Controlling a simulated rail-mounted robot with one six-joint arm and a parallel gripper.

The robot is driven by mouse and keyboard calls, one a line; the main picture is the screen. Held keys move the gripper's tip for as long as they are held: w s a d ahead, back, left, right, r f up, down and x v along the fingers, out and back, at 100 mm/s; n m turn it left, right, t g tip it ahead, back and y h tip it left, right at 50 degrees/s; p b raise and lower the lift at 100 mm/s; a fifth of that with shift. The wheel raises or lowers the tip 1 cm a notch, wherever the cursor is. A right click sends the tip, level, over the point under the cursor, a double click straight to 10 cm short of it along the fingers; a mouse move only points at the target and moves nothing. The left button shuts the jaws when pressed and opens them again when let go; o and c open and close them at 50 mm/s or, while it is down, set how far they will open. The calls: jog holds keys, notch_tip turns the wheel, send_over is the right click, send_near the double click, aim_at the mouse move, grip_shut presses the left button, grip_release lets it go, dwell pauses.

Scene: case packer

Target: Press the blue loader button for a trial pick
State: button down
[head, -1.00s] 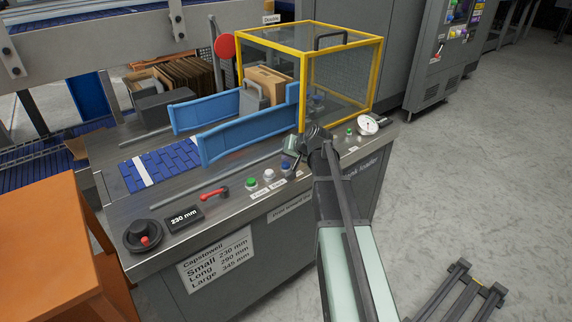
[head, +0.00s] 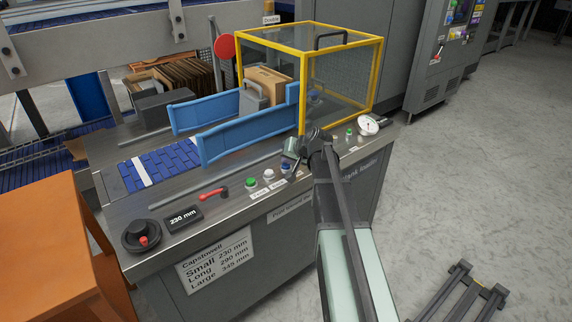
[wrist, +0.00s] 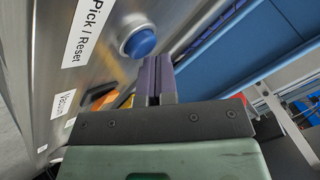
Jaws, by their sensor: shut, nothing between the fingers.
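The blue button (head: 286,168) sits at the right end of a row with a green button and a white button on the steel control ledge. In the wrist view the blue button (wrist: 141,42) has a metal collar and a "Pick / Reset" label (wrist: 88,28) beside it. My gripper (head: 288,157) is just above the blue button in the head view. In the wrist view its two fingers (wrist: 160,68) are shut together and empty, close to the button's side. Whether they touch it cannot be told.
Blue guide rails (head: 250,130) stand behind the buttons, near my gripper. A yellow-framed guard (head: 303,82) stands behind at right. A red lever (head: 213,193) and a black knob (head: 139,232) lie left along the ledge. A "Vacuum" label (wrist: 62,102) shows in the wrist view.

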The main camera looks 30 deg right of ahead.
jog(key=shift+r+p, duration=0.85)
jog(key=shift+p, duration=0.05)
notch_tip(320, 180, up, 5)
jog(key=p, duration=0.5)
jog(key=shift+r, duration=0.1)
dwell(0.3)
